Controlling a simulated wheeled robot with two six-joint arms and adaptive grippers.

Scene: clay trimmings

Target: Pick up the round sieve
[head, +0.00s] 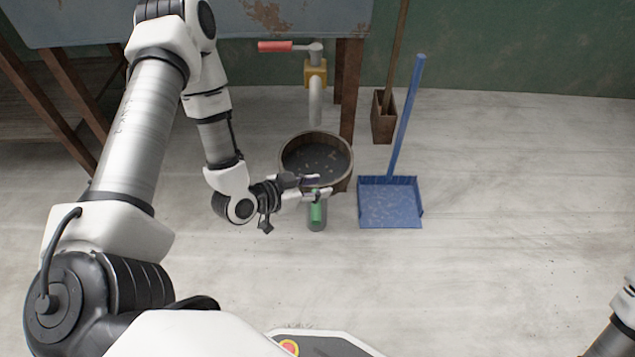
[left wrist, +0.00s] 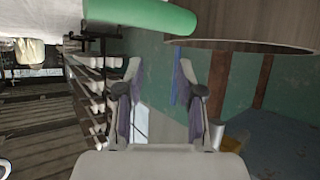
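The round sieve (head: 316,153) appears as a brown, round-walled vessel with a dark inside holding small pale bits. A short green handle (head: 317,212) with a grey end shows on its near side; whether they join is hidden by my gripper. My left gripper (head: 322,186) is open and empty, its fingers pointing right, in front of the near rim and above the handle. In the left wrist view, the open fingers (left wrist: 160,70) have nothing between them. The green handle (left wrist: 145,18) and the curved brown wall (left wrist: 255,22) show beyond them. My right gripper is out of view.
A blue dustpan (head: 390,205) with a long handle stands just right of the sieve. Behind are a pipe with a red-handled tap (head: 316,75), a table (head: 200,25) with brown legs and a small brown box (head: 383,120). The floor at right is clear.

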